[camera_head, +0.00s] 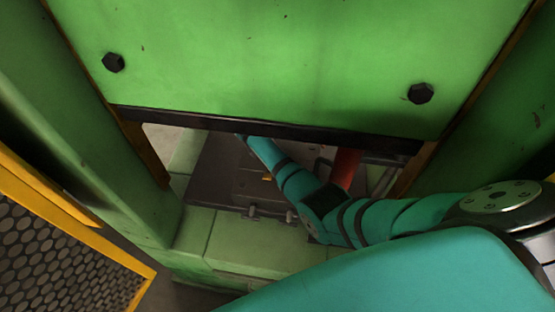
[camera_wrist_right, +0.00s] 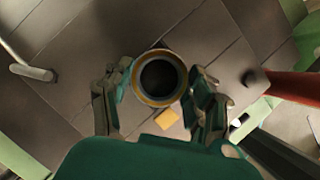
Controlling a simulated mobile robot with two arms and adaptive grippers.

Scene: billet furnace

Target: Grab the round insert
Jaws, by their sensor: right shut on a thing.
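The round insert (camera_wrist_right: 177,64) is a hollow ring with a tan rim and a dark opening, seen from above in the right wrist view. My right gripper (camera_wrist_right: 159,84) has one finger on each side of it and is shut on it. In the head view my right arm reaches through the gap under the green panel; its gripper and the insert are hidden there behind the panel's lower edge. My left gripper is not in view.
A green panel (camera_head: 280,60) with black bolts hangs over the opening, its dark lower edge (camera_head: 300,130) close above my arm. A red cylinder (camera_head: 345,168) stands right of my arm. Dark plates (camera_wrist_right: 60,75) lie beneath the gripper. A yellow-framed mesh guard (camera_head: 60,245) is at left.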

